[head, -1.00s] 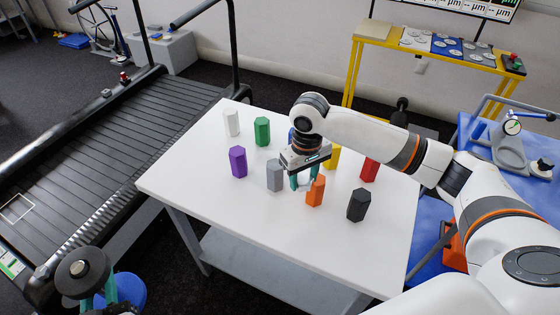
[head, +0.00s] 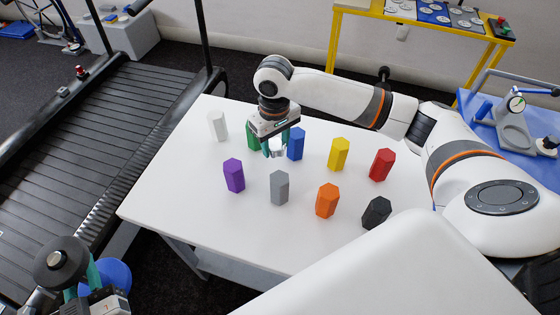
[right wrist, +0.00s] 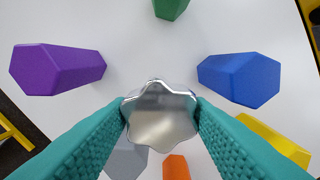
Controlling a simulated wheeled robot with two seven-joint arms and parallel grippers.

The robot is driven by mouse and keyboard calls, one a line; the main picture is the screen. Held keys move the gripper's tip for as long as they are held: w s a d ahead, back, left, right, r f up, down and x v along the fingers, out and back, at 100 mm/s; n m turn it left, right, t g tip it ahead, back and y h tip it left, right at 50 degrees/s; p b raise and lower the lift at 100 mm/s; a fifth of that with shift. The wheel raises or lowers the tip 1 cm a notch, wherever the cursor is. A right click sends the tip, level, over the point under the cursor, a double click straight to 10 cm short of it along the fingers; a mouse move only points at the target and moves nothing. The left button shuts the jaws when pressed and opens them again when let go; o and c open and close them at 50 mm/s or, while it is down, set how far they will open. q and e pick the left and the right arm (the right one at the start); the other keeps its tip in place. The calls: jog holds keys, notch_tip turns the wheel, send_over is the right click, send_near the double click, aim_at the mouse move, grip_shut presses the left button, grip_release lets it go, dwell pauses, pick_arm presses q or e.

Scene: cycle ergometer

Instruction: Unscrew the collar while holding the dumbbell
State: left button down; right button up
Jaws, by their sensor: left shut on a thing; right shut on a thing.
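The dumbbell (head: 60,262) is at the lower left of the head view, with a dark round end and a small grey stub at its centre. My left gripper (head: 93,275) is shut on it; its teal fingers show just right of the dark end. My right gripper (head: 276,147) is over the white table, between the green and blue blocks. It is shut on a silver lobed collar (right wrist: 160,115), which shows between the teal fingers in the right wrist view. The collar is apart from the dumbbell.
Several coloured hexagonal blocks stand on the white table (head: 185,185), including purple (head: 234,176), grey (head: 279,188) and blue (head: 296,144). A treadmill (head: 65,150) stands to the left. A blue bench (head: 545,120) is at the right.

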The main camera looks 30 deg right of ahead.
send_over(276, 167)
jog(key=s+a, duration=0.1)
jog(key=s, duration=0.1)
notch_tip(276, 167, down, 5)
jog(key=shift+s+f, duration=0.1)
jog(key=shift+f, duration=2.3)
jog(key=o, duration=1.1)
jog(key=shift+f, duration=0.1)
jog(key=r, duration=1.2)
jog(key=shift+w+r, duration=0.15)
jog(key=shift+w, duration=0.05)
